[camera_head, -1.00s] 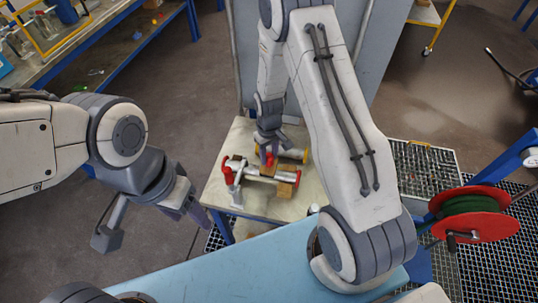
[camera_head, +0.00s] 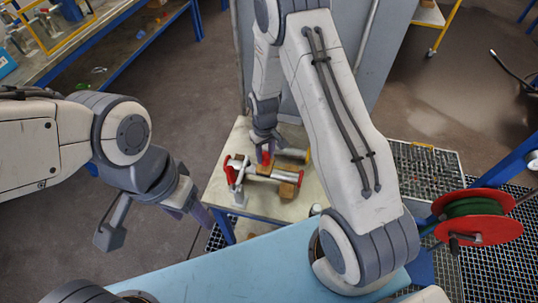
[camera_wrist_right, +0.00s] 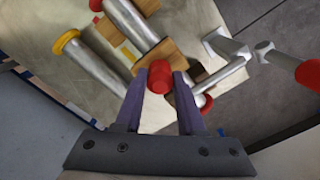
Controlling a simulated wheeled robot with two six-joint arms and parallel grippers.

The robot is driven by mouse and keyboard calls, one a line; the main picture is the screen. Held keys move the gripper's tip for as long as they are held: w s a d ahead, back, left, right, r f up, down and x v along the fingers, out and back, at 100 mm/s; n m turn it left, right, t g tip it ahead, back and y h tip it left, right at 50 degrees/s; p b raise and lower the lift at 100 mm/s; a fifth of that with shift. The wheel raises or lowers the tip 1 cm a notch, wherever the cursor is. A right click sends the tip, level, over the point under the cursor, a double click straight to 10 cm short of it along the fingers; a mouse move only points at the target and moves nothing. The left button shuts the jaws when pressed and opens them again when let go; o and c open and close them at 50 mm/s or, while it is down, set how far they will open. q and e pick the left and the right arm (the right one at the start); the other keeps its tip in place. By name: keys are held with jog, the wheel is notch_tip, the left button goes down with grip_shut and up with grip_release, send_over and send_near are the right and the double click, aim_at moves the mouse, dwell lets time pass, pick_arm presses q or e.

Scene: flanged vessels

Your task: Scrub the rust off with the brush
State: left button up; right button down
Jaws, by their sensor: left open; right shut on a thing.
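My right gripper (camera_wrist_right: 160,100) is shut on the red handle of the brush (camera_wrist_right: 160,77). In the head view the brush's red top (camera_head: 266,157) shows below my right gripper (camera_head: 265,140), over or beside a metal pipe. A tan block under the handle may be the brush head. In the wrist view a silver flanged vessel (camera_wrist_right: 130,22) lies slanting, with a tan wooden block across it. Its red cap (camera_head: 230,165) is at the left in the head view. I cannot make out rust. My left gripper (camera_head: 188,208) is open and empty, left of the table.
The small table (camera_head: 225,178) also holds a second pipe with a yellow end (camera_wrist_right: 68,41) and a red-handled metal tool (camera_wrist_right: 308,74). A red hose reel (camera_head: 480,215) stands at the right. A blue surface (camera_head: 230,270) lies in front.

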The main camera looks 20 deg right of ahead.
jog(key=shift+w+a+f, duration=0.15)
jog(key=shift+w+a, duration=0.35)
jog(key=shift+a, duration=0.3)
jog(key=shift+s+d, duration=0.4)
jog(key=shift+d, duration=0.25)
jog(key=shift+s+d, duration=0.4)
jog(key=shift+d, duration=0.2)
jog(key=shift+s+d, duration=0.9)
jog(key=shift+d, duration=0.3)
jog(key=shift+a+f, duration=0.1)
jog(key=shift+a, duration=0.05)
